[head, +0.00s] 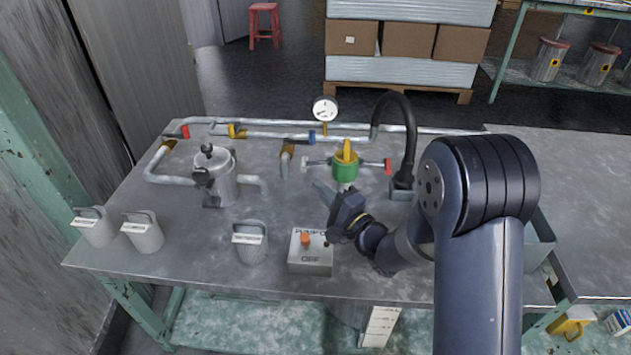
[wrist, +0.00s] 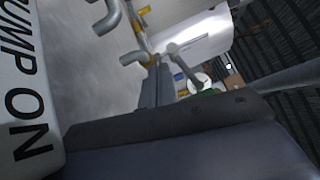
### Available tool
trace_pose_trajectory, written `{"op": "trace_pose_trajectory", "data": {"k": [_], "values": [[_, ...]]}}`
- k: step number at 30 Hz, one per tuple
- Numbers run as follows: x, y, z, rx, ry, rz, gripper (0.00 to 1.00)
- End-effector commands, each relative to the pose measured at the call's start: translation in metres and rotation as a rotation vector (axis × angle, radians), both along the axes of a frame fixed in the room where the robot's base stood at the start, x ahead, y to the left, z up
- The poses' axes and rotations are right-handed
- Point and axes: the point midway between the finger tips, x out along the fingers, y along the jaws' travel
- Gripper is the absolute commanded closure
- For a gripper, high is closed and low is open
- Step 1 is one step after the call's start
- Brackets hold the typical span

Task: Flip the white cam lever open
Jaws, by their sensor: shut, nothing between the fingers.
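A green coupling (head: 345,166) with a yellow handle (head: 346,151) on top stands near the middle of the bench. A pale lever (head: 316,162), which looks like the white cam lever, sticks out to its left. A red-ended lever (head: 388,167) sticks out to its right. My gripper (head: 321,190) is shut and empty, just in front of and below the pale lever, apart from it in the head view. In the wrist view my fingers (wrist: 156,84) lie together. Part of the green coupling (wrist: 209,92) shows beyond them, partly hidden by my gripper's body.
The pump switch box (head: 310,262) sits close below my gripper. A metal pot (head: 216,178) and several grey mugs are to the left. A black curved hose (head: 411,135) rises to the right. Pipes and a gauge (head: 325,109) line the back.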

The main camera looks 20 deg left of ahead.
Motion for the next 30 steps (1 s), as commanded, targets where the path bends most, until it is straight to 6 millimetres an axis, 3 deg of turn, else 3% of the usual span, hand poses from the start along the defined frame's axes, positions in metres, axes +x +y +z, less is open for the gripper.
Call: {"op": "trace_pose_trajectory", "data": {"k": [6, 10, 30], "values": [[-0.015, -0.032, -0.003, 0.003, 0.002, -0.009, 1.0], [-0.02, -0.039, -0.003, 0.005, -0.001, -0.009, 1.0], [-0.018, -0.035, -0.003, 0.007, -0.003, -0.007, 1.0]]}}
